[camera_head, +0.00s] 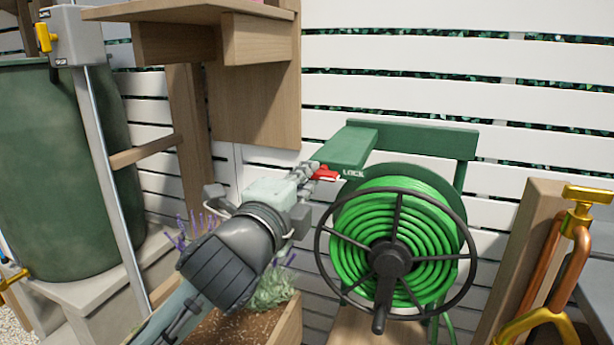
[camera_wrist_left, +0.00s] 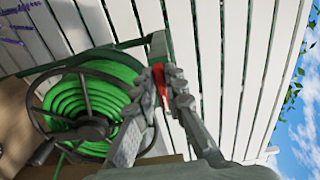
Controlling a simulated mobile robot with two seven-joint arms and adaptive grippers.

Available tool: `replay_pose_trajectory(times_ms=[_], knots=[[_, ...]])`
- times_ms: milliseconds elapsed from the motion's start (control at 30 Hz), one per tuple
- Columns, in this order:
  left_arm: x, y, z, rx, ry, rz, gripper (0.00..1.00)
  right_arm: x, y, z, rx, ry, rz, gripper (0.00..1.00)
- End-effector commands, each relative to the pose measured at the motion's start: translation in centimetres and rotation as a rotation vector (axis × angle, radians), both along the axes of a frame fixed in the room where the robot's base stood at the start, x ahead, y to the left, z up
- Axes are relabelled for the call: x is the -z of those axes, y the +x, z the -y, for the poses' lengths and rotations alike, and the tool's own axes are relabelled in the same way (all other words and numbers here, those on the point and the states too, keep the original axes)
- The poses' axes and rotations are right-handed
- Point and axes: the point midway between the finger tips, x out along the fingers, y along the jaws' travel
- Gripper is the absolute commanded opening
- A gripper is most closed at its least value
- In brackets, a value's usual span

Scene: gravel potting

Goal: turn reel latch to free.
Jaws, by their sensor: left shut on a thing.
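The reel latch (camera_head: 326,173) is a small red lever on the green reel bracket (camera_head: 345,146), beside the word LOCK. My left gripper (camera_head: 312,172) reaches in from the lower left and is shut on the latch. In the left wrist view the red latch (camera_wrist_left: 158,78) shows between the two fingers (camera_wrist_left: 160,92). The fingers hide part of it. The reel (camera_head: 392,258) holds coiled green hose (camera_head: 427,228) behind a black spoked handwheel, just below and right of the gripper. My right gripper is not in view.
A wooden planter (camera_head: 290,325) with lavender lies below my left arm. A wooden shelf (camera_head: 253,100) is above left, and a green barrel (camera_head: 60,170) stands far left. A wooden post with a brass tap (camera_head: 588,195) is at right. White slatted fence stands behind.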

Motion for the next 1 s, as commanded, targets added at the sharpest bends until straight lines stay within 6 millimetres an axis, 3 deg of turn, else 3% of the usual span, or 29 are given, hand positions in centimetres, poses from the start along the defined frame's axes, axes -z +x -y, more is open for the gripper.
replay_pose_trajectory(times_ms=[533,567,700,1000], knots=[[0.06,0.01,-0.01,0.0,-0.023,-0.008,0.0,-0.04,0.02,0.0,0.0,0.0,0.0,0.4],[0.06,0.01,-0.01,0.0,-0.023,-0.008,0.15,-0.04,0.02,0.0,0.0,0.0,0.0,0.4],[0.06,0.01,0.0,0.0,-0.022,-0.008,0.32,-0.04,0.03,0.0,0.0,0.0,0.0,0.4],[-0.12,0.01,0.0,0.0,-0.021,-0.006,0.32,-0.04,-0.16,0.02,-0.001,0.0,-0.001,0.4]])
